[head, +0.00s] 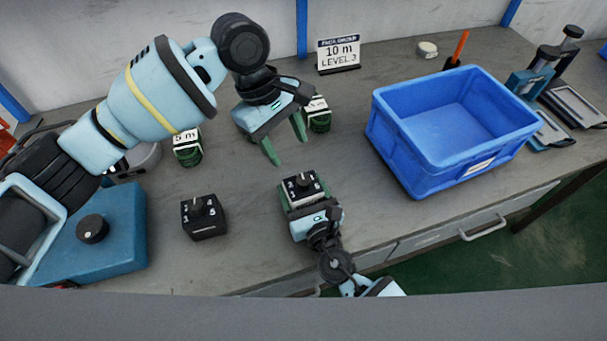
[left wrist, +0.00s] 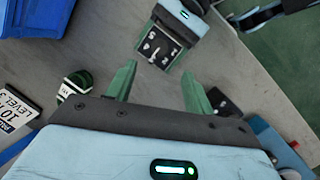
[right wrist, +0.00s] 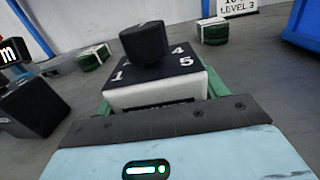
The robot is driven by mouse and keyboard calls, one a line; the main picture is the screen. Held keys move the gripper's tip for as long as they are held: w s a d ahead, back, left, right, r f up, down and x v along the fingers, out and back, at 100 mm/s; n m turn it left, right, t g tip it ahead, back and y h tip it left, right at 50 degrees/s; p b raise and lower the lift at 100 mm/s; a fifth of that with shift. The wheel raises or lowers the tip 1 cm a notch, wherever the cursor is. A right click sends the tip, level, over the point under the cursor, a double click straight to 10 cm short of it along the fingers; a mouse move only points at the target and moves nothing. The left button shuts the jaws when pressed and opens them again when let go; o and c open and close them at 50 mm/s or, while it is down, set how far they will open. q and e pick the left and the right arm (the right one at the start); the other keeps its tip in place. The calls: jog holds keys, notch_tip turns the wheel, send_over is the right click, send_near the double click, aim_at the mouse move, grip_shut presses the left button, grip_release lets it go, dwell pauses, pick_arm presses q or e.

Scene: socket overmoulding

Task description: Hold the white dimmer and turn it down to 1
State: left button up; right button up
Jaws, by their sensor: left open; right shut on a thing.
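The white dimmer (head: 296,200) has a white body, a dark numbered top and a black knob (right wrist: 145,43). My right gripper (head: 304,194) is shut on its sides at the table's front part; in the right wrist view the numbers 1, 4 and 5 show on the dimmer (right wrist: 150,95). The knob's pointer is too small to read. My left gripper (head: 288,149) is open and empty, above and behind the dimmer, apart from it. In the left wrist view the dimmer (left wrist: 158,47) lies beyond the open fingers.
A black dimmer (head: 204,220) stands to the left. A blue crate (head: 400,160) is at right, a blue box with black knob (head: 120,245) at left.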

aim_at(304, 179)
pick_arm(q)
jog(key=d+r+n+y, duration=0.1)
jog(key=n, duration=1)
jog(key=d+n+y, duration=0.1)
jog(key=n, duration=1.1)
jog(key=s+d+r+n+t+y, duration=0.1)
jog(key=n, duration=1.1)
jog(key=shift+s+d+r, duration=0.1)
jog(key=shift+d+r, duration=0.1)
jog(key=shift+r, duration=0.15)
notch_tip(304, 179, down, 12)
jog(key=shift+c, duration=0.2)
jog(key=c, duration=0.9)
